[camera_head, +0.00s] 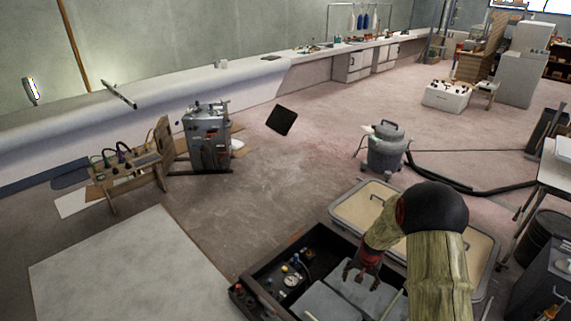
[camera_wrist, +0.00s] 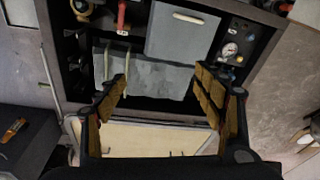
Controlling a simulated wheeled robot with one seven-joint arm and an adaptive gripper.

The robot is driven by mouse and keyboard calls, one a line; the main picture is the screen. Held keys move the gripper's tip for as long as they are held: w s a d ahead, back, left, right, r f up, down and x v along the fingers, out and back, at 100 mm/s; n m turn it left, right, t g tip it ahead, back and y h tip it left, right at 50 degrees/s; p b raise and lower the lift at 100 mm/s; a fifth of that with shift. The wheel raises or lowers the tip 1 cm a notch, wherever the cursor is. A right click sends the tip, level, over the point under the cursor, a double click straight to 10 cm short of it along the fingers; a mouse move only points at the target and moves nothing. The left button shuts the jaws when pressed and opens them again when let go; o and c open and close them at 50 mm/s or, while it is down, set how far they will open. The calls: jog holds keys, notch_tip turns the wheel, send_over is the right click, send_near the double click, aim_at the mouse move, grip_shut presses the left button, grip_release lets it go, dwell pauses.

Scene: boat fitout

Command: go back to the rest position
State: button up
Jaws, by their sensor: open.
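My gripper (camera_head: 357,273) hangs at the end of my arm over the grey boxes in a black open case at the bottom of the head view. In the wrist view my gripper (camera_wrist: 163,98) shows two padded fingers spread wide apart with nothing between them. Beyond the fingers lie a grey panel with a light handle (camera_wrist: 183,36) and a lower grey block (camera_wrist: 150,76) inside the black case. I cannot tell the exact height of the fingers above them.
A pressure gauge (camera_wrist: 230,50) and small fittings sit at the case's side. A tan-topped tray (camera_head: 352,208) adjoins the case. A grey vacuum (camera_head: 384,148) with a black hose stands behind. A grey machine (camera_head: 207,135) stands left; open floor (camera_head: 240,200) lies between.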

jog(key=s+a+r+n+t+p, duration=0.15)
jog(key=s+r, duration=0.25)
jog(key=r, duration=0.7)
jog(key=s+a+r, duration=0.2)
jog(key=s+r, duration=0.1)
jog(key=r, duration=0.8)
jog(key=s+a+r+n+p, duration=0.15)
jog(key=s+r, duration=0.25)
jog(key=r, duration=0.6)
jog(key=s+a+r+n, duration=0.1)
jog(key=s+r, duration=0.3)
jog(key=s, duration=0.4)
jog(key=s+a+r+n+t+p, duration=0.1)
jog(key=s+r, duration=0.4)
jog(key=s, duration=0.3)
jog(key=s+a+r+n+t, duration=0.1)
jog(key=s+a+r, duration=0.1)
jog(key=s+r, duration=0.3)
jog(key=s, duration=0.3)
jog(key=shift+s+r+p, duration=0.25)
jog(key=shift+p, duration=0.05)
